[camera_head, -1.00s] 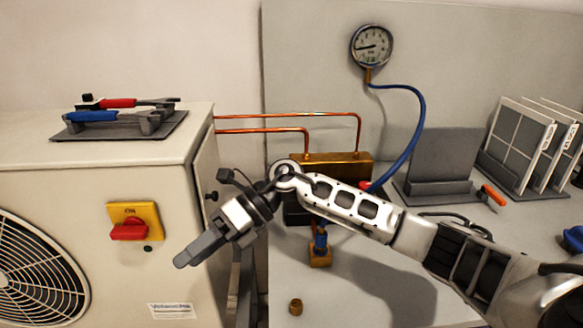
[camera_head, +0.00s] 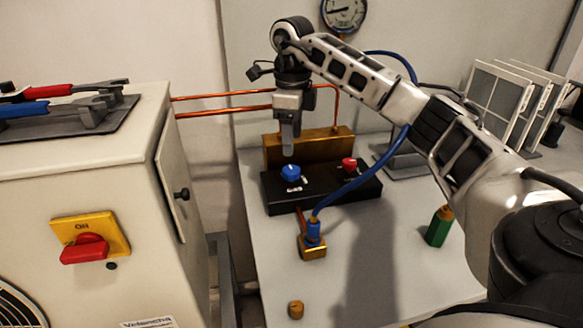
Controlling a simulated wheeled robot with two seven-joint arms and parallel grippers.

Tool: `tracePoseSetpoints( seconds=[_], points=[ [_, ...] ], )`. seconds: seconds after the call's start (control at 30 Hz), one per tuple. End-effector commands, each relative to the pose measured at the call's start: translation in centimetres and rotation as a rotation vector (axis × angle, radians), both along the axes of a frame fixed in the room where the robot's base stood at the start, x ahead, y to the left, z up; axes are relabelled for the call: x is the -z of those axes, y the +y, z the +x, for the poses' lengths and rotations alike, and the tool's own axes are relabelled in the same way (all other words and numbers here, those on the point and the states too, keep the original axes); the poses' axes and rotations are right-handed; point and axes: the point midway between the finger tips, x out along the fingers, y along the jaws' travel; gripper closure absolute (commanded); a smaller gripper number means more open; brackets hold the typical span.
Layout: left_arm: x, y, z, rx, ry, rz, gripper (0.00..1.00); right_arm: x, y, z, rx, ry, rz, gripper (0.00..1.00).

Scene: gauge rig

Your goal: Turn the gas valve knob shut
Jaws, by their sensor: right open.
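A black valve block (camera_head: 340,194) with a brass back plate (camera_head: 320,148) stands on the bench. It carries a blue knob (camera_head: 291,172) on its left and a red knob (camera_head: 349,164) on its right. Small white labels by the knobs are too small to read, so I cannot tell which knob is named gas. My right gripper (camera_head: 288,152) points down just above the blue knob, and appears apart from it. Its jaws are open, seen nearly edge-on, with nothing visible between them. My left gripper is not in view.
A blue hose (camera_head: 365,180) runs from a brass fitting (camera_head: 312,246) across the block's front. A brass cap (camera_head: 296,310) and a green cylinder (camera_head: 438,228) stand on the bench. Left is a cabinet with a red switch (camera_head: 84,249). Copper pipes (camera_head: 225,110) run behind the gripper.

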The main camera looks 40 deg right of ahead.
Motion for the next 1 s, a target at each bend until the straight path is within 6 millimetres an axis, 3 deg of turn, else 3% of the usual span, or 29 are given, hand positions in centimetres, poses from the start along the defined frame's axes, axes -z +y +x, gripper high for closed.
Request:
tracePoseSetpoints(
  seconds=[0.1, 0.33, 0.5, 0.8, 0.97, 1.0],
  points=[
    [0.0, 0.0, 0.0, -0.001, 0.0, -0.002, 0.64, 2.8, 0.0, -0.1, 0.0, 0.004, 0.0, 0.41],
    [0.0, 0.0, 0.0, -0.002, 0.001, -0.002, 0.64, 6.4, 0.0, 0.0, 0.0, 0.001, 0.0, 0.41],
    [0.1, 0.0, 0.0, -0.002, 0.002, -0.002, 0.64, 7.6, 0.0, 0.0, 0.0, -0.001, 0.001, 0.41],
    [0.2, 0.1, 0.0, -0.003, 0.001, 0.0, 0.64, 7.8, 0.0, 0.0, 0.0, -0.002, 0.001, 0.41],
    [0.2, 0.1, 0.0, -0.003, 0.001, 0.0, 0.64, 7.7, 0.0, 0.0, 0.0, -0.002, 0.001, 0.82],
    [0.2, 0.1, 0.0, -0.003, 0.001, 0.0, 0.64, 7.7, 0.0, 0.0, 0.0, -0.002, 0.001, 0.85]
  ],
)
